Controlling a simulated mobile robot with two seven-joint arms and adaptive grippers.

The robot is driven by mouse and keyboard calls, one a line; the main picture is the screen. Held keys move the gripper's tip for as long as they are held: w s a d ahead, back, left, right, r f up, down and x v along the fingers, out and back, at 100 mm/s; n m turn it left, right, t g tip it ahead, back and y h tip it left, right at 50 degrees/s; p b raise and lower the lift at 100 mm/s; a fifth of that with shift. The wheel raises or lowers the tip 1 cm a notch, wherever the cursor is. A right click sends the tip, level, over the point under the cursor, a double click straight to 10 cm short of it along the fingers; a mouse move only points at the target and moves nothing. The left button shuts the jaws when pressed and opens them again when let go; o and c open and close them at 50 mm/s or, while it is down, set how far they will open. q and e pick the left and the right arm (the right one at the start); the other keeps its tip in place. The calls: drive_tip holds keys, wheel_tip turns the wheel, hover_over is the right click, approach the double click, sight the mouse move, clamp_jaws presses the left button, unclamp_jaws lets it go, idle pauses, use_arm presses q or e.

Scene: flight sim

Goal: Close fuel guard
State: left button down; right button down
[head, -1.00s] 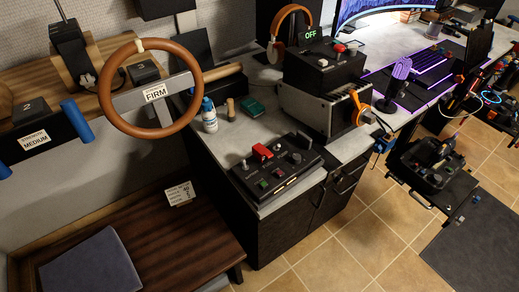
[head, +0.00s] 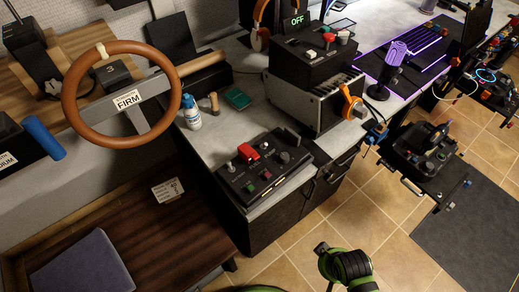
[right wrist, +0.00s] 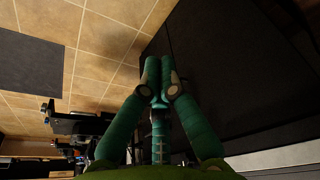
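A black control panel (head: 264,188) lies on the grey desk's near end. A red guard (head: 248,153) stands up from its back edge and looks raised. Small knobs, levers and a green-lit button sit around it. The panel's labels are too small to read, so I cannot confirm which guard is the fuel one. In the right wrist view my right gripper (right wrist: 160,76) has its two green fingers together, with nothing seen between them. It faces a dark cabinet side and the tiled floor. A green and black part of my arm shows low in the head view. My left gripper is out of view.
A black box (head: 318,58) with an OFF display and a red switch stands behind the panel. A brown steering wheel (head: 118,95) is at left. Tiled floor lies open in front.

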drive_tip(key=w+a+r+t+y, duration=0.1)
drive_tip(key=w+a+r+t, duration=0.15)
drive_tip(key=r, duration=0.85)
wheel_tip(320, 180, up, 15)
drive_tip(key=n+t+y+p, duration=0.3)
drive_tip(key=n+t+y, duration=0.3)
drive_tip(key=y, duration=0.2)
hover_over(255, 156)
drive_tip(key=s+d, duration=0.1)
drive_tip(key=s, duration=0.1)
drive_tip(key=f, duration=0.3)
drive_tip(key=shift+w+f+g, duration=0.2)
drive_tip(key=shift+w+g, duration=0.05)
drive_tip(key=shift+w, duration=0.05)
drive_tip(key=shift+f, duration=0.55)
drive_tip(key=shift+b, duration=0.3)
drive_tip(key=shift+s+d+f+b, duration=0.2)
drive_tip(key=shift+f+b, duration=0.15)
drive_tip(key=shift+f, duration=0.15)
drive_tip(key=shift+s+d+f+b, duration=0.1)
drive_tip(key=shift+s+f+b, duration=0.05)
drive_tip(key=shift+f+b, duration=0.25)
drive_tip(key=shift+s+p, duration=0.1)
drive_tip(key=shift+p, duration=0.25)
